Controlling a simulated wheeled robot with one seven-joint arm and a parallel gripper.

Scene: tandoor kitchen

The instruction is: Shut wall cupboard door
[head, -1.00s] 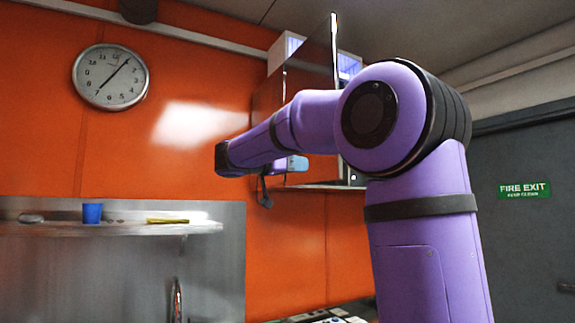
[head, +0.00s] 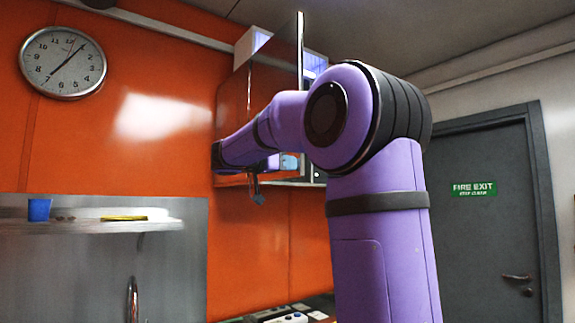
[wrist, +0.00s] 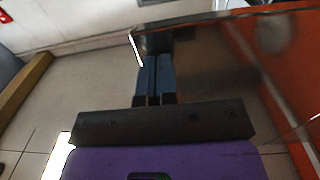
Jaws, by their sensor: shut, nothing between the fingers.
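The wall cupboard (head: 314,64) hangs on the orange wall in the head view, its pale inside showing above my arm. Its dark glossy door (head: 289,60) stands open, its near edge upright. My arm crosses in front of the door and hides its lower part. My gripper (head: 258,192) hangs near the cupboard's lower edge. In the wrist view my gripper (wrist: 153,75) has its blue fingers together and empty. A dark glossy panel (wrist: 215,75), likely the door, lies just right of the fingers; I cannot tell whether they touch it.
A clock (head: 63,62) is on the wall. A grey fire exit door (head: 485,235) stands at right. Counter items (head: 285,317) show below.

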